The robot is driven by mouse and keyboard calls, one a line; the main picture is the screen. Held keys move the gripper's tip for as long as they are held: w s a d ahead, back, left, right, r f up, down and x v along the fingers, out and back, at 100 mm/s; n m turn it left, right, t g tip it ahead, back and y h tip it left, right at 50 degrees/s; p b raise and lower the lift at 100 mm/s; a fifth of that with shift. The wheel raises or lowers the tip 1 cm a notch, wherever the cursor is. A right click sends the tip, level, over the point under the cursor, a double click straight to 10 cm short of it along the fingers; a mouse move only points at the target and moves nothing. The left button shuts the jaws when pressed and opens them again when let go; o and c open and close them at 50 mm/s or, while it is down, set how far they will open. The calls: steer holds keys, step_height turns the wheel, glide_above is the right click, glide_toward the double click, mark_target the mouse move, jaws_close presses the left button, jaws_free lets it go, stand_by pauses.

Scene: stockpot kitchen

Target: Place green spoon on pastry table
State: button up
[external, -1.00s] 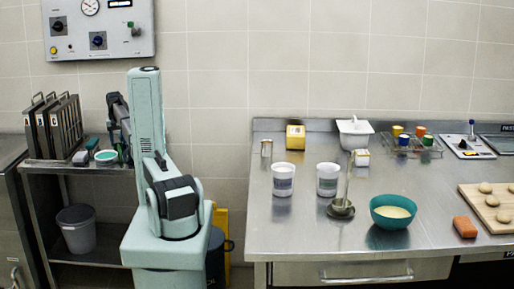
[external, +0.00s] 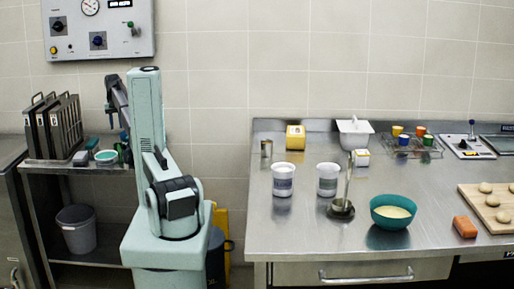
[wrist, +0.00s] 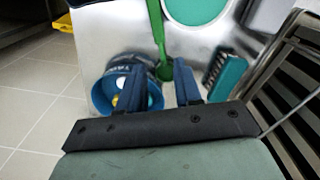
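The green spoon (wrist: 159,32) shows in the wrist view, its long handle running up to the top edge and its lower end between my finger tips. My gripper (wrist: 164,78) is open, with a finger on each side of the spoon and visible gaps. In the external view my arm's end is over the small steel shelf at left, partly hidden behind my upright arm link, and I cannot make out the spoon clearly there. The pastry table seems to be the large steel table (external: 310,228) at right, far from my gripper.
Close to my fingers in the wrist view are a blue container (wrist: 108,98) with things inside, a teal-topped round dish (wrist: 197,8) and a teal brush (wrist: 227,76). Dark racks (wrist: 295,75) stand at right. The steel table holds white tubs (external: 283,181) and a teal bowl (external: 391,222).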

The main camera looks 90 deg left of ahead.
steer(key=shift+s, duration=0.1)
steer(key=g+y, duration=0.2)
steer(key=y, duration=0.2)
glide_toward(119, 147)
steer(key=x, duration=0.4)
steer(key=shift+d+f, duration=0.15)
steer(key=shift+f, duration=0.25)
steer(key=shift+x, duration=2.7)
jaws_close()
